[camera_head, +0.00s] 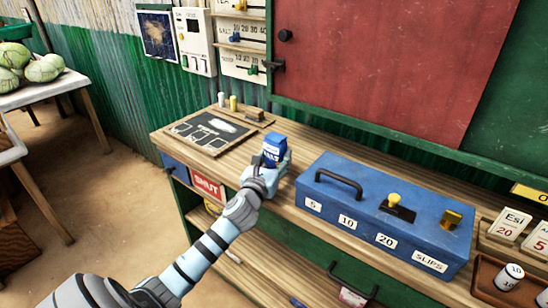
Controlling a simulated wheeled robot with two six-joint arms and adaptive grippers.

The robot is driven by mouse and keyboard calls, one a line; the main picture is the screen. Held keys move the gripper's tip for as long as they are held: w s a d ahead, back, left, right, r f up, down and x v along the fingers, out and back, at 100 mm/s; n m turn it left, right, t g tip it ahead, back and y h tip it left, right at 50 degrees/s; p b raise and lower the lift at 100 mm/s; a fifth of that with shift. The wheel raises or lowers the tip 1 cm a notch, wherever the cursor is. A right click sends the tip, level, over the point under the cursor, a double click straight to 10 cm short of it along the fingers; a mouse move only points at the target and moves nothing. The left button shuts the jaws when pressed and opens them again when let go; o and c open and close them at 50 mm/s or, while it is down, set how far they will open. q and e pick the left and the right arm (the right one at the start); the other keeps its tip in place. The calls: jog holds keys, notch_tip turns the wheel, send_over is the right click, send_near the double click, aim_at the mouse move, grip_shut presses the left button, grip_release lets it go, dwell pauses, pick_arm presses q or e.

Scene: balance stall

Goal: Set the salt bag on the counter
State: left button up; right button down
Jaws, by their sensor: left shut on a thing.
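The salt bag (274,149) is a small dark blue packet with a pale label. My left gripper (271,165) is shut on it, with the bag upright between its fingers. The gripper and bag are over the wooden counter (281,181), between the slate board and the blue box. I cannot tell whether the bag's bottom touches the counter, because the gripper hides it. My right gripper is not in view.
A blue box (390,205) with a black handle stands close on the right. A black slate board (209,132) lies to the left. Cards (512,222) and a brown tray (492,290) are at far right. A table with melons (42,68) stands at upper left.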

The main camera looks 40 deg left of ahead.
pick_arm(q)
jog(key=o, duration=1.5)
jog(key=shift+s+f, duration=0.15)
jog(key=shift+f, duration=0.6)
jog(key=shift+r, duration=0.45)
jog(key=v, duration=0.4)
jog(key=p+v, duration=0.1)
jog(key=v, duration=0.2)
jog(key=r+p+v, duration=0.1)
jog(key=v, duration=0.3)
jog(key=shift+s+d, duration=0.1)
jog(key=shift+s, duration=0.25)
